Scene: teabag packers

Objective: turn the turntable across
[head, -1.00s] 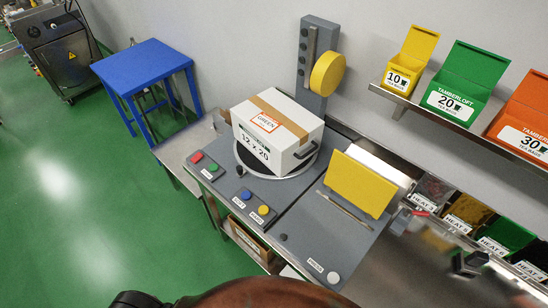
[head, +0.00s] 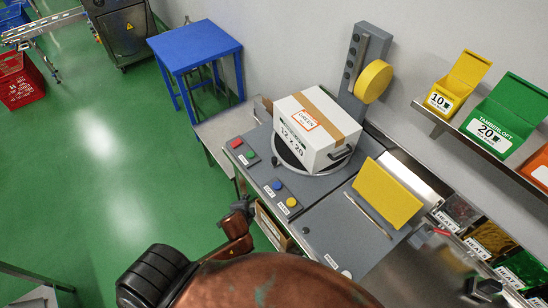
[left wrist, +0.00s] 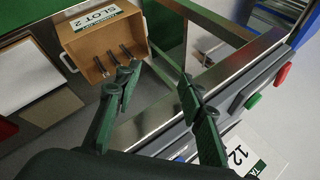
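The turntable (head: 312,172) is a round disc with a pale rim, set in the grey bench top. A white carton (head: 316,138) with a brown tape strip, an orange-framed "GREEN" label and "12 x 20" print sits on it and hides most of the disc. The carton has a dark handle on its right side. My left gripper (head: 240,222) is in front of the bench's front edge, apart from carton and turntable. In the left wrist view its two fingers (left wrist: 158,92) are spread with nothing between them. The carton's printed corner (left wrist: 248,156) shows there too. My right gripper is not in view.
Red (head: 237,144), green (head: 250,154), blue (head: 277,185) and yellow (head: 292,202) buttons line the bench front. A yellow plate (head: 387,193) stands right of the carton; a grey post (head: 362,65) stands behind. A "SLOT 2" box (left wrist: 98,45) lies below the bench edge.

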